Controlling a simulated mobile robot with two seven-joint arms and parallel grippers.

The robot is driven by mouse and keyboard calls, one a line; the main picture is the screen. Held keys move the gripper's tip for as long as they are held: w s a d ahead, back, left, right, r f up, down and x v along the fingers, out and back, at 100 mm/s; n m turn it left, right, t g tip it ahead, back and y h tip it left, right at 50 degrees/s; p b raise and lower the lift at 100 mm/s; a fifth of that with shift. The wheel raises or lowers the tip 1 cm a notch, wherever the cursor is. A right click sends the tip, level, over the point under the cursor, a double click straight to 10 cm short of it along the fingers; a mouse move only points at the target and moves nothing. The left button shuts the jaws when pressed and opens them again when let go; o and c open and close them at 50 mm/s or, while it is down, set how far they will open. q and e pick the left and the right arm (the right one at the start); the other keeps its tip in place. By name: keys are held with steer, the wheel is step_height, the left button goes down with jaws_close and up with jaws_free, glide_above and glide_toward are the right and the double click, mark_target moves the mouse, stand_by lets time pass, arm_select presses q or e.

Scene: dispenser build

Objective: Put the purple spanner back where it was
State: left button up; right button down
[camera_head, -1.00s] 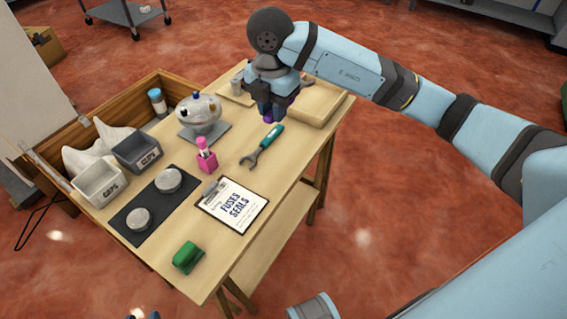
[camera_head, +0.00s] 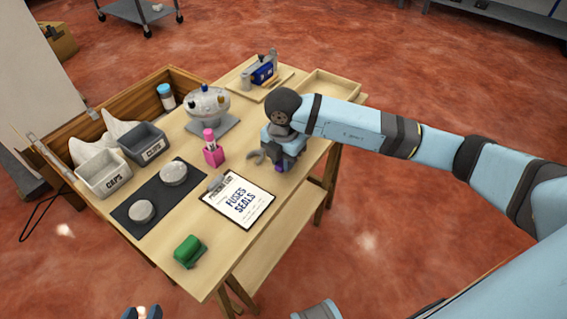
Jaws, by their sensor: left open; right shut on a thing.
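A spanner (camera_head: 257,157) lies on the table, its grey open jaw pointing left. Its handle, teal in the earlier view and not purple, is now mostly hidden under my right gripper. My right gripper (camera_head: 280,163) is low over the right part of the table, shut on the spanner. Purple shows at its fingertips. My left gripper (camera_head: 140,313) shows only at the bottom edge of the picture, open and apart from the table.
A clipboard (camera_head: 240,199), a pink holder (camera_head: 213,153) and a dish on a stand (camera_head: 207,104) are near the spanner. A blue device on a wooden board (camera_head: 263,75) and an empty wooden tray (camera_head: 333,84) are at the back. A green object (camera_head: 189,251) is at the front.

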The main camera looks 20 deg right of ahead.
steer(key=shift+f, duration=0.55)
steer(key=shift+f, duration=0.15)
steer(key=c, duration=0.9)
jaws_free()
steer(key=shift+c, duration=0.2)
